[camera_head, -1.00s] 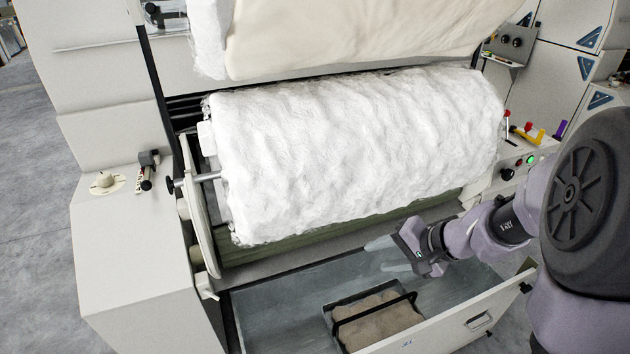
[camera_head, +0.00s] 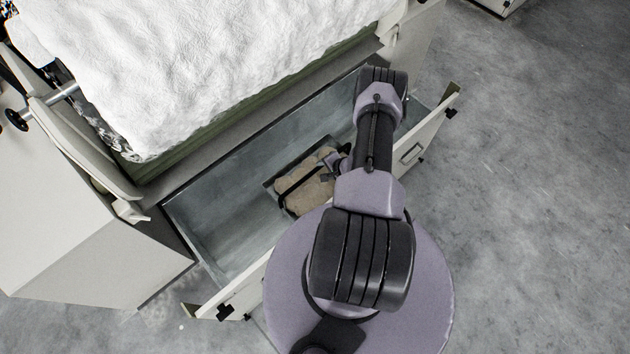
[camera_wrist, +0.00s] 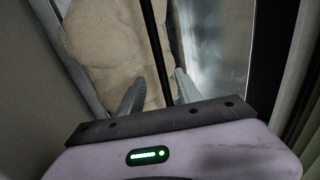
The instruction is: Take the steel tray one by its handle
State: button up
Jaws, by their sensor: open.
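The steel tray (camera_head: 271,186) sits in the open drawer, filled with a beige, lumpy, fibre-like load (camera_head: 302,181). A dark bar handle (camera_wrist: 153,38) runs over the load. My gripper (camera_wrist: 157,85) is open, low over the tray, with one finger on each side of the handle bar in the wrist view. I cannot tell whether the fingers touch the bar. In the head view my gripper (camera_head: 333,168) is at the tray's right side, and my arm hides part of the tray and the drawer beyond.
The pulled-out drawer (camera_head: 215,229) has a pale front panel (camera_head: 424,145) close to my arm. A big white fibre roll (camera_head: 200,60) on the machine overhangs its back. Bare drawer floor lies left of the tray. Open concrete floor (camera_head: 540,200) lies to the right.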

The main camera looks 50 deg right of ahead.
aim_at(317, 169)
jog(key=b+x, duration=0.3)
jog(key=x, duration=0.4)
jog(key=shift+r, duration=0.2)
grip_shut()
dwell(1.0)
